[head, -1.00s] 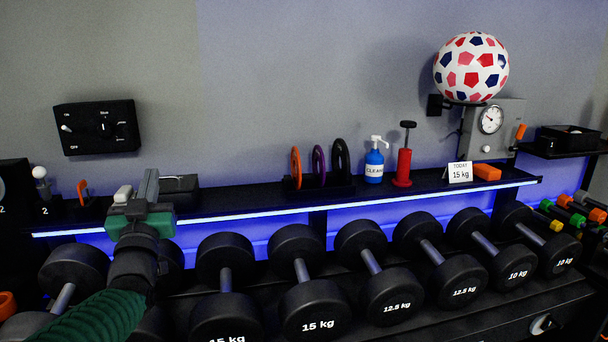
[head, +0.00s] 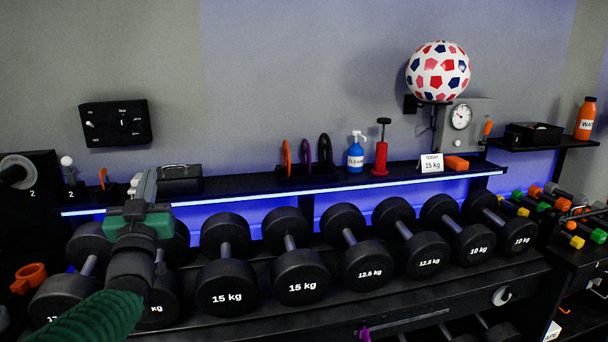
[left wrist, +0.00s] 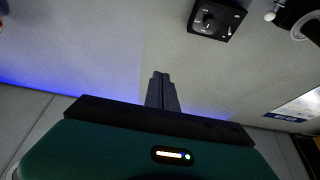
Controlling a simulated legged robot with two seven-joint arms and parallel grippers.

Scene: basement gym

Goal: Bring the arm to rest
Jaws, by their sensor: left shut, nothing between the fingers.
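My left gripper (head: 144,188) comes in from the lower left of the head view. It is shut and empty, its grey fingers pointing up in front of the shelf's left end, above the left dumbbells. In the left wrist view the closed fingers (left wrist: 161,92) point toward the bare wall, with nothing between them. My green sleeve (head: 92,320) shows at the bottom left. My right gripper is not in view.
Below is a rack of dumbbells (head: 225,280). The narrow shelf (head: 240,188) holds upright discs, a blue bottle (head: 355,155), a red pump (head: 381,155) and a sign (head: 432,163). A black control box (head: 115,123) is on the wall. A ball (head: 438,71) sits upper right.

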